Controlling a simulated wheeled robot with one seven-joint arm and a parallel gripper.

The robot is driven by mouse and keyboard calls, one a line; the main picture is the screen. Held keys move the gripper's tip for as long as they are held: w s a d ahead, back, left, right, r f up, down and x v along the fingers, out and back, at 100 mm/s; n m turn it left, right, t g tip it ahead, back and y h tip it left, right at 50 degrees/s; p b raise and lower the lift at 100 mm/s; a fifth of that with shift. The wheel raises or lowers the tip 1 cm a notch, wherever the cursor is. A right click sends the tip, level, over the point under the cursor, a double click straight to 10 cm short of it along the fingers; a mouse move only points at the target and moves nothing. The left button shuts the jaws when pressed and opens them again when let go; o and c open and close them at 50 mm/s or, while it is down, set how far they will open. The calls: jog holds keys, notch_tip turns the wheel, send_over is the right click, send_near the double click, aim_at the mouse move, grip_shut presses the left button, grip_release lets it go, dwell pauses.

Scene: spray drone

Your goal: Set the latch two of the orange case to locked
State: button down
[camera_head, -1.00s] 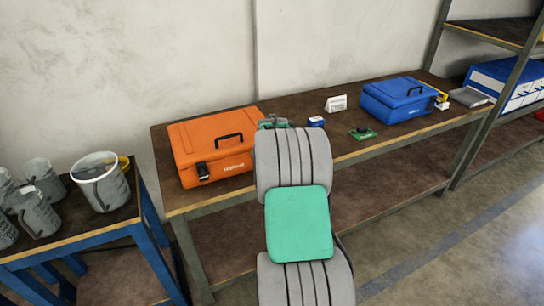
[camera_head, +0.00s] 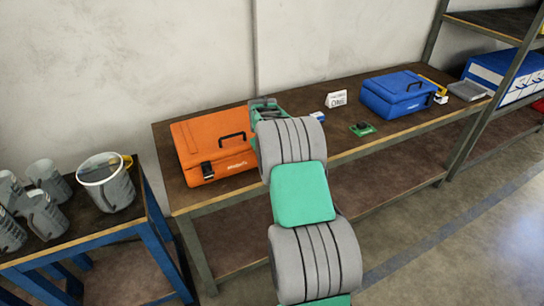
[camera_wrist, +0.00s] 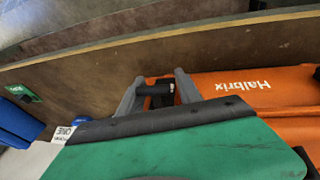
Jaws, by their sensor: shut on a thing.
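The orange case (camera_head: 195,130) stands closed at the left end of the workbench, with a black handle on its lid. One black latch (camera_head: 207,171) shows on its front left. The front right of the case is hidden behind my arm in the head view. In the wrist view the case (camera_wrist: 225,82) appears upside down, with its lettering inverted. There my gripper (camera_wrist: 158,92) is shut on a black latch (camera_wrist: 157,89) at the case's front edge, one finger on each side. My green wrist hides part of the case, and the latch's exact setting cannot be told.
A blue case (camera_head: 395,95) stands farther right on the workbench (camera_head: 300,100). A white card (camera_head: 337,100), a small blue item (camera_head: 317,117) and a green board (camera_head: 361,129) lie between the cases.

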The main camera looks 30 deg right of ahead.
jog(key=c, duration=1.1)
grip_release()
jog(key=shift+w+r, duration=0.1)
jog(key=shift+r, duration=0.05)
jog(key=shift+o, duration=0.5)
jog(key=b+v, duration=0.1)
jog(key=v, duration=0.6)
jog(key=shift+r, duration=0.35)
jog(key=s+a+r+y, duration=0.1)
jog(key=s+a+r, duration=0.25)
jog(key=a, duration=0.35)
jog(key=s+a+r, duration=0.3)
jog(key=s+a, duration=0.1)
jog(key=a, duration=0.3)
jog(key=s+a+f, duration=0.1)
jog(key=s+a, duration=0.5)
jog(key=s, duration=0.3)
jog(key=s+a+f+n+y, duration=0.1)
jog(key=s+a, duration=0.5)
jog(key=s, duration=0.3)
jog(key=shift+s+a+f+t+y, duration=0.3)
jog(key=shift+s+t, duration=0.1)
